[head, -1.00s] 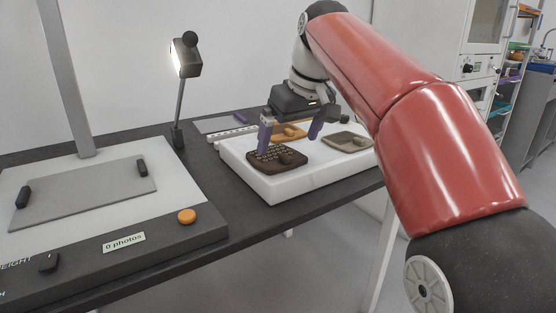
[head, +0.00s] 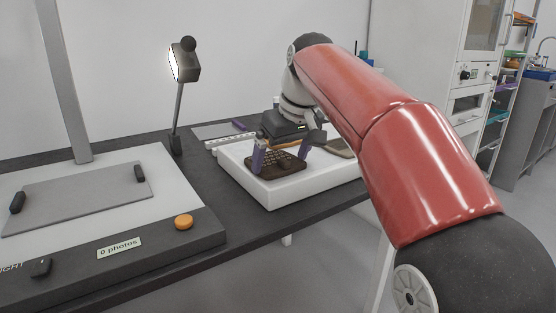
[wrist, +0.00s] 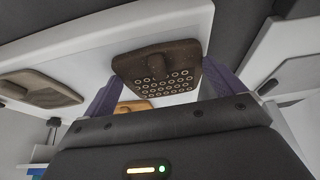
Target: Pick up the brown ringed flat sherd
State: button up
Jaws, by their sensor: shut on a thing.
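The brown ringed flat sherd (head: 271,164) is a dark brown rounded-square plate with rows of pale rings and a raised lump. It is at the white padded block. In the wrist view the ringed sherd (wrist: 182,74) lies between two purple fingers. My gripper (head: 280,160) is shut on it, one finger at its left side and one at its right. I cannot tell whether the sherd touches the block or hangs just above it.
The white block (head: 285,194) also bears a grey-tan sherd (wrist: 42,88) and an orange-brown sherd (wrist: 133,106). A lamp (head: 184,62) stands left of the block. A photo stand (head: 80,190) with an orange button (head: 184,222) fills the left of the dark table.

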aim_at(282, 159)
notch_tip(282, 159, up, 20)
jog(key=p, duration=0.9)
jog(key=shift+p, duration=0.3)
